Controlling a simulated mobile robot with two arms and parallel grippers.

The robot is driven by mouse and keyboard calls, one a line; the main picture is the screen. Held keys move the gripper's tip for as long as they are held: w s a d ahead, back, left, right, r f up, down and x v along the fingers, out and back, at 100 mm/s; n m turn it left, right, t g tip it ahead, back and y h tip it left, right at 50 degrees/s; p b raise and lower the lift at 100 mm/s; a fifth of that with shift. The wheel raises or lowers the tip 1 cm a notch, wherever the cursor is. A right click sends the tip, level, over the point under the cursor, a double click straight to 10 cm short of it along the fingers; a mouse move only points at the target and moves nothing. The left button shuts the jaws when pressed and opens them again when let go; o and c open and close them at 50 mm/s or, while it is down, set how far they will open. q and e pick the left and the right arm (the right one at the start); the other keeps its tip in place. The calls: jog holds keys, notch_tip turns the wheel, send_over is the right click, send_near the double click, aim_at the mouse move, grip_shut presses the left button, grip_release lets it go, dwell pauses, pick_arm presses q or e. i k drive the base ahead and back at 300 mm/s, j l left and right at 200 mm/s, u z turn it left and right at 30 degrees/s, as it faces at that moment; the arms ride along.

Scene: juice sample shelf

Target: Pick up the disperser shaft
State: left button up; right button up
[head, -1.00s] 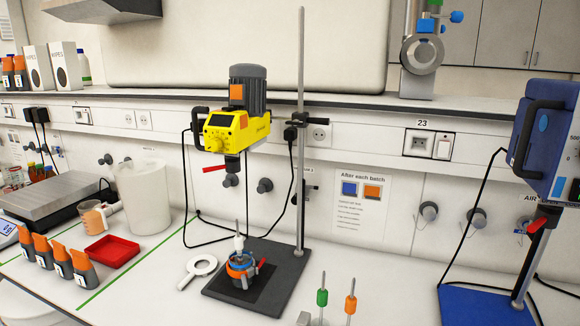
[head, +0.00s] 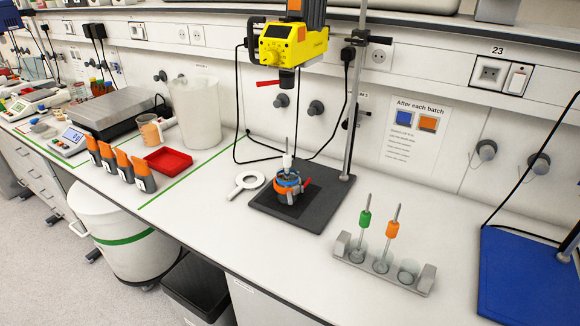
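Two thin shafts stand upright in a grey rack (head: 385,268) at the front right of the bench. One shaft has a green collar (head: 364,224) and the other an orange collar (head: 391,229). The rack's rightmost holder (head: 408,270) looks empty. A white-topped shaft-like part (head: 287,161) stands in a small clamped vessel (head: 289,187) with blue and orange parts. I cannot tell from looks alone which one is the disperser shaft. Neither of my grippers is in view.
A yellow drive unit (head: 292,45) hangs on a stand above its dark base plate (head: 335,190). A blue base (head: 520,280) is right. Bench around the rack is clear.

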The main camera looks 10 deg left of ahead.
aim_at(288, 157)
jog(key=i+j+u, duration=0.2)
jog(key=j, duration=0.25)
jog(key=i+j+u, duration=0.2)
jog(key=j, duration=0.25)
jog(key=i+j+u, duration=0.15)
jog(key=j, duration=0.3)
jog(key=i, duration=0.1)
